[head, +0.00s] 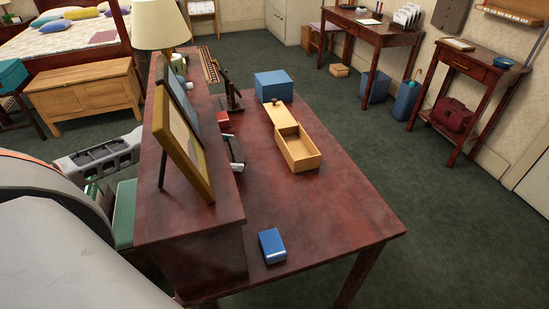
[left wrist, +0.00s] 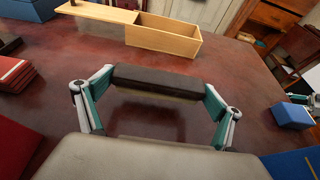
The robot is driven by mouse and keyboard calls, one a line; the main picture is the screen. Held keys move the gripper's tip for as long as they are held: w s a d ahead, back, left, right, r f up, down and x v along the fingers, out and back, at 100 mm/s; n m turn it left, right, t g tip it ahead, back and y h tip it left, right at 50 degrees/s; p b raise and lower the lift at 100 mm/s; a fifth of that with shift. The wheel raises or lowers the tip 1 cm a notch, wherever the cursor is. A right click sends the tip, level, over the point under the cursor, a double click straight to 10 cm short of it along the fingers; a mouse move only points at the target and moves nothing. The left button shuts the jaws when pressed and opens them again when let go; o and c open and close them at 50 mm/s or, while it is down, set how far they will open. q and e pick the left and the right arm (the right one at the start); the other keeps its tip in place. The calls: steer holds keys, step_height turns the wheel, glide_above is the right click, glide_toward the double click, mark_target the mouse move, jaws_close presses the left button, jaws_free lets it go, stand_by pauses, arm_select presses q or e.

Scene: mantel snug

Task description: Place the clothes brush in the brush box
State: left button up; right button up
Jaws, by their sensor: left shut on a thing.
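The clothes brush (left wrist: 157,82) is a dark, blunt bar with a paler underside. My left gripper (left wrist: 160,90) is shut on it, one finger at each end, above the red-brown table top. In the head view, part of my left gripper (head: 234,151) shows beside the raised shelf, largely hidden by the picture frames. The brush box is a pale wooden box (head: 311,161), open and empty, with its lid (head: 283,117) drawn toward the back. In the left wrist view the box (left wrist: 165,41) lies beyond the brush, apart from it.
A raised shelf with picture frames (head: 186,140) stands along the table's left side. A blue box (head: 273,86) is behind the brush box; a small blue box (head: 272,246) is near the front. Red books (left wrist: 14,76) lie left of my gripper. The table's right side is clear.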

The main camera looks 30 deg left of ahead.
arm_select(q)
steer(key=w+d+b, duration=0.1)
steer(key=w+d, duration=0.1)
steer(key=w, duration=0.1)
steer(key=w+d, duration=0.3)
steer(key=w+d+b, duration=0.1)
steer(key=w+d, duration=0.1)
steer(key=shift+w+d+r+b, duration=0.2)
steer(key=shift+w+b, duration=0.1)
steer(key=shift+w, duration=0.1)
steer(key=shift+w+d, duration=0.4)
steer(key=shift+w, duration=0.05)
step_height(320, 180, down, 4)
steer(key=b, duration=0.2)
steer(key=shift+d+b, duration=0.1)
steer(key=shift+b, duration=0.3)
steer(key=shift+o, duration=0.2)
steer(key=shift+w+f, duration=0.1)
steer(key=shift+r, duration=0.25)
steer(key=shift+c, duration=0.2)
steer(key=shift+f, duration=0.15)
steer(key=o, duration=0.8)
steer(key=shift+o, duration=0.2)
arm_select(e)
steer(key=f, duration=0.1)
steer(key=w+f, duration=0.1)
steer(key=d, duration=0.1)
steer(key=shift+w+f+n, duration=0.25)
steer(key=shift+f+n, duration=0.05)
steer(key=shift+f, duration=0.1)
